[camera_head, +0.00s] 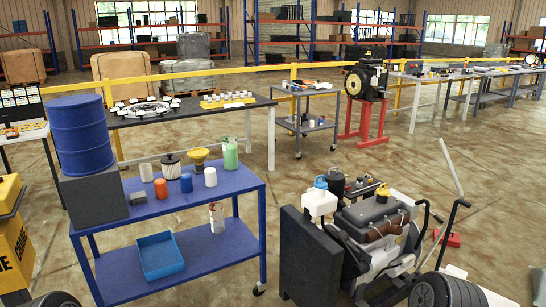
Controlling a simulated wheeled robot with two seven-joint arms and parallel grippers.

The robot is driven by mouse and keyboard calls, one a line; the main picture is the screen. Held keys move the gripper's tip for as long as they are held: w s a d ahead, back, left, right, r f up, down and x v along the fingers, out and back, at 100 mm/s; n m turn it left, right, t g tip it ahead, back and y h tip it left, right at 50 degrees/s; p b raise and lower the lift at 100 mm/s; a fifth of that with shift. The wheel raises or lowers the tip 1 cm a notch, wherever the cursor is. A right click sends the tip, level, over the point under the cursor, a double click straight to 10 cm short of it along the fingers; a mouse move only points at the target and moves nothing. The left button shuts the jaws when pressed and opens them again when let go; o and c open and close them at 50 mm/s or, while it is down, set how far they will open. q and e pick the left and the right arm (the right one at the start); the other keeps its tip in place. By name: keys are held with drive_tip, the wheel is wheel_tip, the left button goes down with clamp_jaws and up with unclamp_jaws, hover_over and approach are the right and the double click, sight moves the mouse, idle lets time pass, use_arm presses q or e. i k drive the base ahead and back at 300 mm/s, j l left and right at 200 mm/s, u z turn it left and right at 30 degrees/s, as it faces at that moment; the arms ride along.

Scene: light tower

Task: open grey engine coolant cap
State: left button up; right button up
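An engine unit (375,235) stands on the floor at the lower right, with a dark flat panel (308,262) on its left side. A white tank (319,203) with a blue cap (320,182) sits on top of it. A black cylinder (337,180) stands just behind the tank. A yellow cap (382,190) sits on the engine's upper part. I cannot make out a grey coolant cap for certain; it may be too small or hidden. Neither of my grippers is in view.
A blue two-shelf cart (180,205) at left carries filters, bottles and a blue tray (160,256). Floor between cart and engine is clear.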

sight(320, 184)
drive_tip(key=i+j+z, duration=0.1)
drive_tip(key=i+z, duration=0.2)
drive_tip(key=i, duration=1.4)
drive_tip(key=z, duration=0.55)
